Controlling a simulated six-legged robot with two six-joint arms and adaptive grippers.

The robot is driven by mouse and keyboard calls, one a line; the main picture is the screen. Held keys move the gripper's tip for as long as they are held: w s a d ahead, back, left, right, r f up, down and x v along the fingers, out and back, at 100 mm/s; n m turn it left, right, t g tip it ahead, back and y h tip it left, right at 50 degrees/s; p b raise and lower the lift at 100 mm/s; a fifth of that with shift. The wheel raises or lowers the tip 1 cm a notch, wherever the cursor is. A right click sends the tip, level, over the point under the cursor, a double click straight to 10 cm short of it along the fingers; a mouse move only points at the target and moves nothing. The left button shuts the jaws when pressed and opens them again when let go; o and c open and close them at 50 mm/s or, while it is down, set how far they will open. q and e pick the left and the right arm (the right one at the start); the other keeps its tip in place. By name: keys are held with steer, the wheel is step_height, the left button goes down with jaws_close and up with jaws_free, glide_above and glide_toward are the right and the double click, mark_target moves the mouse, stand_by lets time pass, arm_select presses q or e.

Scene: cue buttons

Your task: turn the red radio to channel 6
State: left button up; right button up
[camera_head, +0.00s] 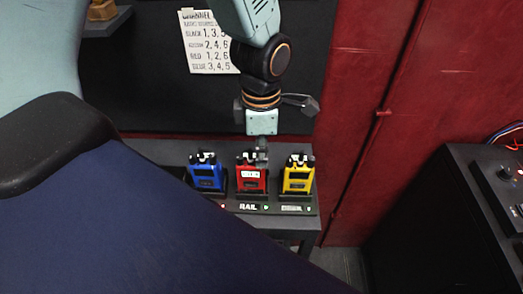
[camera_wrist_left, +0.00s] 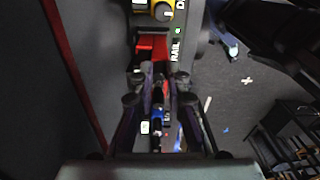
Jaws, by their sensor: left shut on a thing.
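The red radio (camera_head: 249,181) stands upright in the middle of a row of three on a dark rack. A small white display shows on its front, but its digits are too small to read. It also shows red in the left wrist view (camera_wrist_left: 151,46). My left gripper (camera_head: 262,152) comes down from above onto the right part of the red radio's top. In the left wrist view its fingers (camera_wrist_left: 159,82) are close together at the radio's top, shut on its knob, which they mostly hide. My right gripper is not in view.
A blue radio (camera_head: 207,178) stands left of the red one and a yellow radio (camera_head: 298,178) right, both close. A paper note (camera_head: 207,42) with channel numbers hangs on the dark board behind. A dark console (camera_head: 487,190) stands far right.

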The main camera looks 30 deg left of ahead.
arm_select(q)
steer(key=shift+s+r, duration=0.15)
steer(key=shift+s, duration=0.1)
jaws_close()
steer(key=shift+w, duration=0.2)
steer(key=shift+m+p, duration=0.3)
steer(key=shift+p, duration=0.05)
steer(key=shift+s, duration=0.15)
steer(key=shift+w+m+p, duration=0.2)
steer(key=shift+m+p, duration=0.8)
steer(key=shift+m, duration=0.1)
steer(key=shift+s+m+p, duration=0.15)
steer(key=shift+m+p, duration=0.55)
steer(key=shift+m, duration=0.7)
